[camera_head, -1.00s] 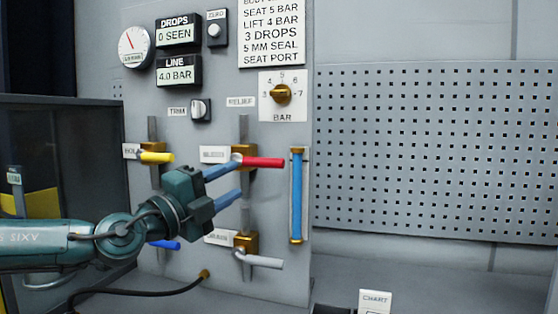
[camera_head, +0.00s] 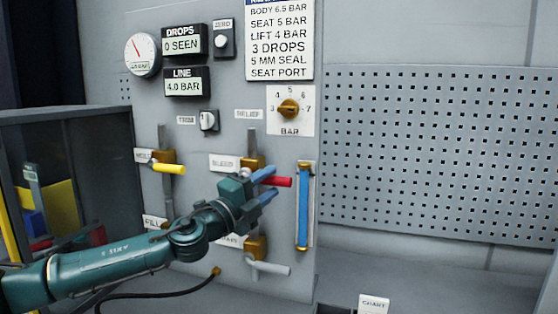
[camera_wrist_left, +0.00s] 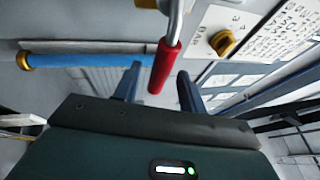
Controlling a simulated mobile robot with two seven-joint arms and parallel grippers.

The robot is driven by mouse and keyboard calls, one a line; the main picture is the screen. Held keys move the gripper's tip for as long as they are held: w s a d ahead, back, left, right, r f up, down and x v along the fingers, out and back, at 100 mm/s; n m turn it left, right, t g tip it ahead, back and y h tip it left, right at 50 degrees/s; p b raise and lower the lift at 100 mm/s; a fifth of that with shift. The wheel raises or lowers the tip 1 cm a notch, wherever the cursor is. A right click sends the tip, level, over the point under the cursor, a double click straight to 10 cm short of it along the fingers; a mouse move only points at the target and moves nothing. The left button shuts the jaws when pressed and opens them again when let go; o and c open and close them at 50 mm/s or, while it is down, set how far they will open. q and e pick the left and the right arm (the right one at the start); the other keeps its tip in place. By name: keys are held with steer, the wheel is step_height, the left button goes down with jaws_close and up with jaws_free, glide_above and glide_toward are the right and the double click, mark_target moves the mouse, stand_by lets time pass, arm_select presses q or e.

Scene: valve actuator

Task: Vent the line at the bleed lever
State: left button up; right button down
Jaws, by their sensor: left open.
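The bleed lever has a red handle (camera_head: 284,182) pointing right from a brass valve body (camera_head: 254,163), beside the BLEED label (camera_head: 224,162). My left gripper (camera_head: 271,184) is open in front of it and hides part of the lever. In the left wrist view the red handle (camera_wrist_left: 165,68) lies between the two blue fingers (camera_wrist_left: 158,88), with visible gaps to both. The line display (camera_head: 184,82) reads 4.0 BAR. The drops display (camera_head: 182,41) reads 0 SEEN. My right gripper does not show.
A yellow lever (camera_head: 169,169) is at the left and a grey lever (camera_head: 270,268) is below. A vertical blue tube (camera_head: 303,206) stands close right of the red handle. A brass knob (camera_head: 288,109) sits above. A black hose (camera_head: 160,294) runs low. The pegboard (camera_head: 430,155) at right is bare.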

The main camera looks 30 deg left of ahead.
mark_target(270, 183)
arm_select(q)
steer(key=shift+p+x, duration=0.9)
steer(key=shift+x, duration=1.15)
steer(key=shift+d, duration=0.1)
jaws_close()
